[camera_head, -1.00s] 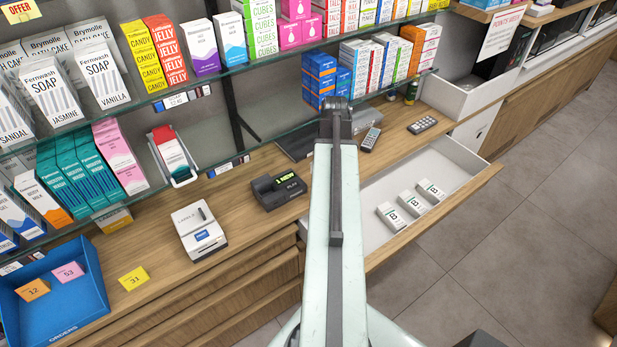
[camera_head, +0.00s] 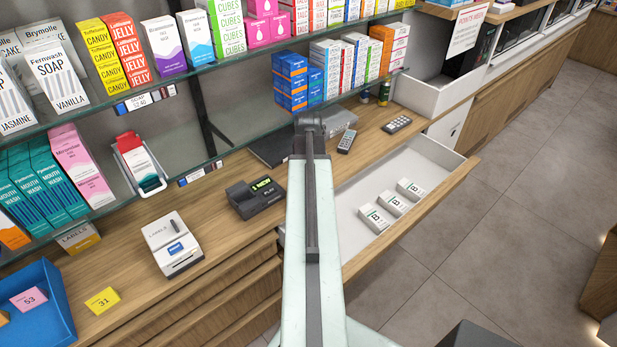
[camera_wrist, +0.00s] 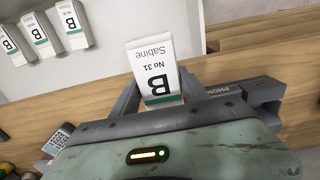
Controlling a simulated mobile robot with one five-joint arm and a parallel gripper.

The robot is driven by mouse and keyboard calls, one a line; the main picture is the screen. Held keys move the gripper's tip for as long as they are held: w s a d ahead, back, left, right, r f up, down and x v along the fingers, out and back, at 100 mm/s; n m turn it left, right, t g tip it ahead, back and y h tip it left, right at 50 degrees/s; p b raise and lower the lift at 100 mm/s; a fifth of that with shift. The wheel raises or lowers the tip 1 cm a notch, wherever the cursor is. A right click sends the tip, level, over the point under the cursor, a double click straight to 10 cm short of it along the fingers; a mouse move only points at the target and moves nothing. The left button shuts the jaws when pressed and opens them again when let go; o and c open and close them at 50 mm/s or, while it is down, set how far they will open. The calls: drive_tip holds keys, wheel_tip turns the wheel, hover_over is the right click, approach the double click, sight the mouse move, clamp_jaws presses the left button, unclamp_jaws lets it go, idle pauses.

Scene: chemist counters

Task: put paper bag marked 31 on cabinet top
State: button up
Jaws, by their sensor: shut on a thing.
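The white paper bag (camera_wrist: 151,60) printed "Sabine No 31" with a large B and a green band shows upside down in the wrist view. My gripper (camera_wrist: 160,82) is shut on it, one finger on each side. The bag is held up over the wooden counter and drawer edge. In the head view my arm hides the gripper's fingers and the bag. The wooden counter top (camera_head: 215,215) runs below the shelves, and a yellow card marked 31 (camera_head: 103,300) lies on it at lower left.
The open white drawer (camera_head: 345,222) holds three similar white packs (camera_head: 393,202).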

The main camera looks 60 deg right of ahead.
drive_tip(key=w+d, duration=0.3)
drive_tip(key=d, duration=0.2)
drive_tip(key=w+d+f, duration=0.1)
drive_tip(key=w+d, duration=0.1)
drive_tip(key=d, duration=0.1)
drive_tip(key=shift+w+d+b, duration=0.25)
drive_tip(key=shift+w+b, duration=0.05)
drive_tip(key=shift+b, duration=0.1)
drive_tip(key=f+b, duration=0.4)
drive_tip(key=shift+w+d, duration=0.15)
drive_tip(key=shift+d, duration=0.1)
drive_tip(key=shift+r, duration=0.2)
drive_tip(key=shift+f, duration=0.1)
drive_tip(key=o, duration=1.5)
wheel_tip(320, 180, up, 12)
drive_tip(key=p, duration=1.2)
